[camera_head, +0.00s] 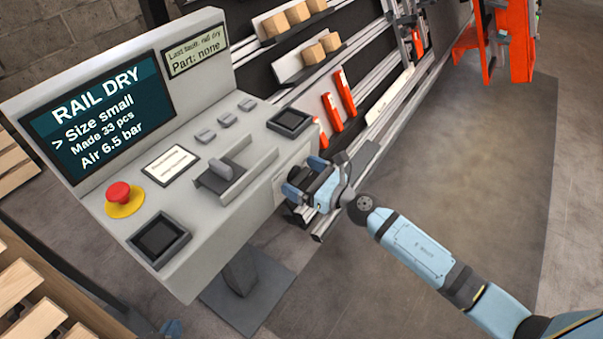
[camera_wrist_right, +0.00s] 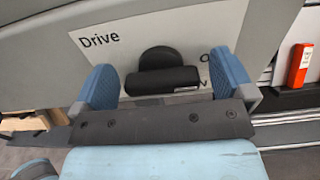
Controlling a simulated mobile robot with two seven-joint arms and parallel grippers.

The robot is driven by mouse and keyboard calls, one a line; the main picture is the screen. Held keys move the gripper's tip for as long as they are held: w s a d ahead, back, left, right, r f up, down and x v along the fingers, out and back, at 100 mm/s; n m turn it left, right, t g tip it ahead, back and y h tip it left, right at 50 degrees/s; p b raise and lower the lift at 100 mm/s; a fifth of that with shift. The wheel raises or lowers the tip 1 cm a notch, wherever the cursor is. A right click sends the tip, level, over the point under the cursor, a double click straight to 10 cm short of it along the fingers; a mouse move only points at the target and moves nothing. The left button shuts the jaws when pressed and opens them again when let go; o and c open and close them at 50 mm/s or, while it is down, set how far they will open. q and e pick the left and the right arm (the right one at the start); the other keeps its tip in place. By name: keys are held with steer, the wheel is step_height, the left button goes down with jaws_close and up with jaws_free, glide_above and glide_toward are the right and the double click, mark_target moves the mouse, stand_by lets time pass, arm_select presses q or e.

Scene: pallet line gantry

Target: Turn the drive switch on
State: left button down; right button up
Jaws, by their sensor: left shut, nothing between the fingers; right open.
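The drive switch (camera_wrist_right: 165,75) is a black rotary knob with a bar handle on a pale plate marked "Drive" (camera_wrist_right: 98,39) in the right wrist view. Its bar lies roughly level, with a small white mark at its right end. Letters at the plate's right are partly hidden. My right gripper (camera_wrist_right: 165,88) is open, its blue fingers on either side of the knob with gaps showing.
The grey console (camera_head: 215,255) carries a screen reading "RAIL DRY" (camera_head: 98,112), a red stop button (camera_head: 121,195), a lever (camera_head: 217,174) and several small buttons. Racks with boxes and red parts stand behind. Grey floor (camera_head: 460,190) is clear at right.

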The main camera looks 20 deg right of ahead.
steer(key=shift+w+a, duration=0.15)
steer(key=shift+w, duration=0.05)
steer(key=c, duration=0.9)
